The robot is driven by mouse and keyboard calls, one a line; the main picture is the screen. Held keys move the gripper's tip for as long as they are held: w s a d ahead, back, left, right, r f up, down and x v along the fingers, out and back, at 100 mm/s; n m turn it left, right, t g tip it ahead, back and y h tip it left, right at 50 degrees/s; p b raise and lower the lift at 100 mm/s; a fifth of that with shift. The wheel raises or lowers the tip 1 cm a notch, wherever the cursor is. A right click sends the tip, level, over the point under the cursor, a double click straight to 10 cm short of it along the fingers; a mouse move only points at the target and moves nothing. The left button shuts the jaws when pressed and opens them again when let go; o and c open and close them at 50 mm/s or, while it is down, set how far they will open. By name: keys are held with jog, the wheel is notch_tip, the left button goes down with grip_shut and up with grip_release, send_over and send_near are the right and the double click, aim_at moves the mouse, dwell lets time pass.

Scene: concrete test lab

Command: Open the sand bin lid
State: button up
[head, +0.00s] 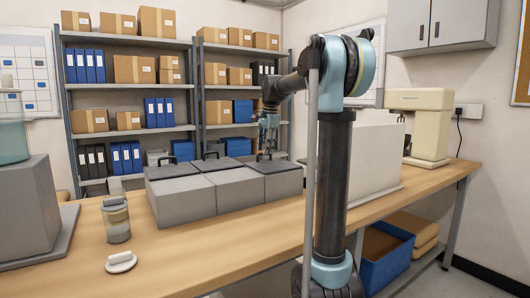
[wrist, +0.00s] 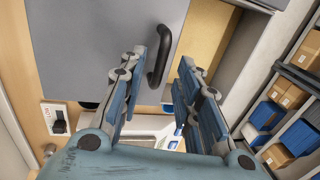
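A row of three grey bins stands on the wooden bench in the head view: a left bin (head: 182,202), a middle bin and a right bin (head: 272,188). Each has a dark grey lid with a black handle at its back, and all lids lie shut. No label shows which holds sand. My gripper (head: 268,137) is above the back of the right bin, pointing down. In the wrist view my gripper (wrist: 175,48) is open, with a black handle (wrist: 161,58) on a grey lid (wrist: 95,45) between its fingers, nearer the left one. Contact cannot be told.
A large white box (head: 375,165) and a beige machine (head: 427,125) stand to the right. Shelves (head: 130,45) with boxes and binders are behind the bench.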

notch_tip(320, 180, up, 10)
jog(key=s, duration=0.1)
jog(key=shift+s+d+r, duration=0.2)
jog(key=shift+s+d, duration=0.2)
jog(key=shift+d, duration=0.05)
jog(key=shift+s, duration=0.1)
